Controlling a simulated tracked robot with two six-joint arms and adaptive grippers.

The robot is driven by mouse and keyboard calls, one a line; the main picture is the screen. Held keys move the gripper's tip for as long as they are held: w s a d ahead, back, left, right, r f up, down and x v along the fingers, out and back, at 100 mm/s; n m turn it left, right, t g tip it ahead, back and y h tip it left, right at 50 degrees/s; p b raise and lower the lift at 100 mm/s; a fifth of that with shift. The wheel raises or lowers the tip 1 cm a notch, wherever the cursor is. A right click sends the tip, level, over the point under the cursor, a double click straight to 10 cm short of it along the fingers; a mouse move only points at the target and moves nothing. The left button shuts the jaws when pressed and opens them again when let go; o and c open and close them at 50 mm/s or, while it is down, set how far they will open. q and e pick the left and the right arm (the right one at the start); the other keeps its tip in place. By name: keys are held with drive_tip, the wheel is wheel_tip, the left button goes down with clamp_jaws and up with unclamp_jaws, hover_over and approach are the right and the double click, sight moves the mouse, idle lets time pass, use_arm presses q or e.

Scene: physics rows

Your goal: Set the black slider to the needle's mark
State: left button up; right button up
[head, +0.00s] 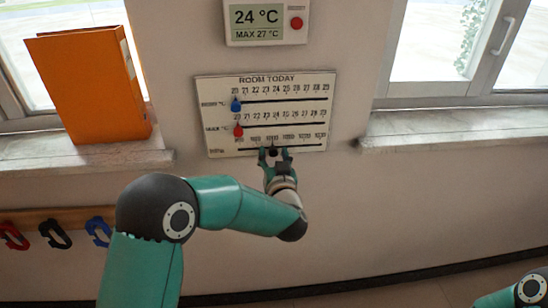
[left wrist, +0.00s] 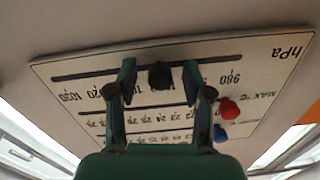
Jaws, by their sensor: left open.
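The white board (head: 222,140) headed ROOM TODAY hangs on the wall with three scale rows. The black slider (left wrist: 160,75) sits on the hPa row's dark slot, near the middle of the scale. My left gripper (head: 274,154) is at this bottom row, its fingers open. In the left wrist view, which shows the board upside down, the fingers (left wrist: 160,80) stand on either side of the black slider, with gaps showing. A blue slider (head: 236,105) and a red slider (head: 238,131) sit at the left ends of the upper rows. No needle shows in either view.
A display (head: 258,18) reading 24 °C, MAX 27 °C, with a red button (head: 296,23), hangs above the board. An orange binder (head: 90,85) stands on the left sill (head: 85,157). The right sill (head: 450,127) is clear.

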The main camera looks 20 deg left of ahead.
use_arm(q)
drive_tip(key=shift+s+d, duration=0.1)
drive_tip(key=v, duration=1.1)
drive_tip(key=shift+s, duration=0.35)
